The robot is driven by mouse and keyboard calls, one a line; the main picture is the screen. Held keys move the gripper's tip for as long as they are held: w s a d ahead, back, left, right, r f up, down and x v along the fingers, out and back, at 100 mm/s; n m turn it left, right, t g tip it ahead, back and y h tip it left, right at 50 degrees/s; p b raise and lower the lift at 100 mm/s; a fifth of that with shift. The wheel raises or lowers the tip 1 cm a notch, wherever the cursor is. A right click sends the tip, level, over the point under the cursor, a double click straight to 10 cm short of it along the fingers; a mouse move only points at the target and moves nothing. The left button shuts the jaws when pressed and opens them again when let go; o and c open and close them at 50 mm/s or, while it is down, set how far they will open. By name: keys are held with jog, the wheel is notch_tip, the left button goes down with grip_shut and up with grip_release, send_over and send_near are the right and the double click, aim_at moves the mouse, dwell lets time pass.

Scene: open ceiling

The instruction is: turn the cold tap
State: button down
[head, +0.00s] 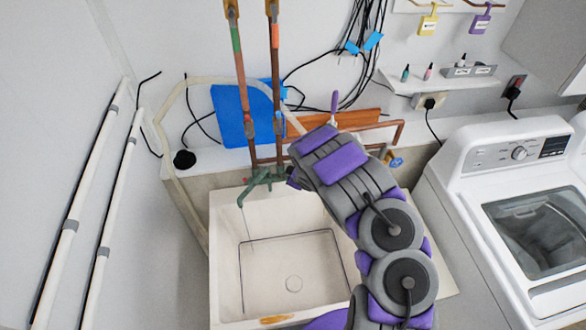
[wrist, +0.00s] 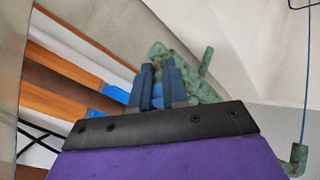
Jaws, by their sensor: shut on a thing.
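A weathered green tap fixture (head: 262,180) stands at the back edge of the white sink (head: 225,255). It also shows behind my fingertips in the wrist view (wrist: 206,70), with its spout end (wrist: 297,158) at the lower right. My gripper (wrist: 162,82) is shut on a small blue tap handle (wrist: 158,93) at the fixture. In the head view my gripper reaches the right side of the fixture, and my own arm hides most of its fingers. I cannot read any hot or cold marking.
Two copper pipes (head: 275,85) run down the wall to the fixture. A blue panel (head: 232,115) is behind them. A white washing machine (head: 465,185) stands at the right. White pipes (head: 85,200) run along the left wall. The sink basin is empty.

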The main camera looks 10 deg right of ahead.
jog(key=shift+w+r+g+p, duration=0.15)
jog(key=shift+g+p, duration=0.25)
jog(key=shift+p, duration=1.95)
jog(key=c, duration=1.1)
grip_release()
jog(key=shift+w, duration=0.1)
jog(key=shift+r, duration=0.1)
jog(key=b+v, duration=0.1)
jog(key=v, duration=1.6)
jog(key=shift+w+a+r, duration=0.1)
jog(key=shift+w+r, duration=0.05)
